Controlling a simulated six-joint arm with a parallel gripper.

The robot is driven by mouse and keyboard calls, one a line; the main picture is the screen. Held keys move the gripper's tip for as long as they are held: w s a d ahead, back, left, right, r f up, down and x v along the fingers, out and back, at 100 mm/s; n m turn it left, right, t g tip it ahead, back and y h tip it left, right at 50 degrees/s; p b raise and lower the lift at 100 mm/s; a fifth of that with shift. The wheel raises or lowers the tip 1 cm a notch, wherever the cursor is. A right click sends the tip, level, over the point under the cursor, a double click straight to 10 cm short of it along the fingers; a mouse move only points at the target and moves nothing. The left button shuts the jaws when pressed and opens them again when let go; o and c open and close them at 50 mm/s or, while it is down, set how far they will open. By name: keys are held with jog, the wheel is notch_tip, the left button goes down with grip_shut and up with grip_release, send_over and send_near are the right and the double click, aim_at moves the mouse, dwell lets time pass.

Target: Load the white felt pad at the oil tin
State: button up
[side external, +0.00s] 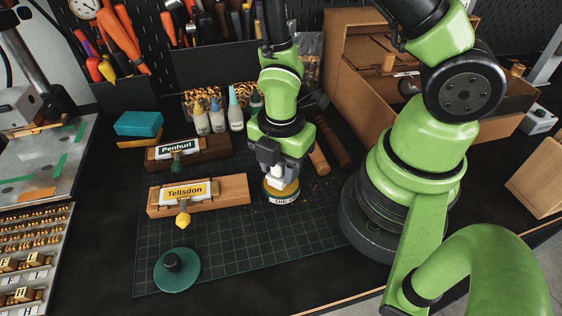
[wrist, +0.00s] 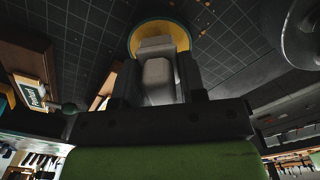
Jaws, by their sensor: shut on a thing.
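My gripper (side external: 280,179) is shut on the white felt pad (side external: 276,171), pointing down over the oil tin. In the wrist view the pad (wrist: 158,74) shows as a pale block between the fingers. The oil tin (side external: 281,198) is a low round tin with a lettered pale band and a yellow-amber inside, standing on the dark mat. In the wrist view its yellow inside (wrist: 133,38) shows behind the pad's far end. The gripper hides part of the tin; I cannot tell whether the pad touches the inside.
A green round lid with a dark knob (side external: 176,270) lies on the mat. Wooden blocks labelled Tellsdon (side external: 226,189) and Penhurl (side external: 212,148) stand left of the tin. Several small bottles (side external: 218,118) stand behind. Wooden handles (side external: 333,144) lie to the right. The front mat is mostly clear.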

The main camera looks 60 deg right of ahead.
jog(key=shift+f, duration=0.4)
dwell(1.0)
jog(key=shift+r, duration=0.1)
jog(key=shift+r, duration=3.45)
jog(key=shift+w+d+r+m, duration=0.1)
jog(key=shift+w+r+m, duration=0.1)
jog(key=shift+w+m, duration=0.45)
jog(key=w+d+r+m, duration=0.3)
jog(key=w+r+m, duration=0.3)
jog(key=m, duration=1)
jog(key=shift+w+d+r, duration=0.25)
jog(key=shift+d+r, duration=0.1)
jog(key=shift+r, duration=0.1)
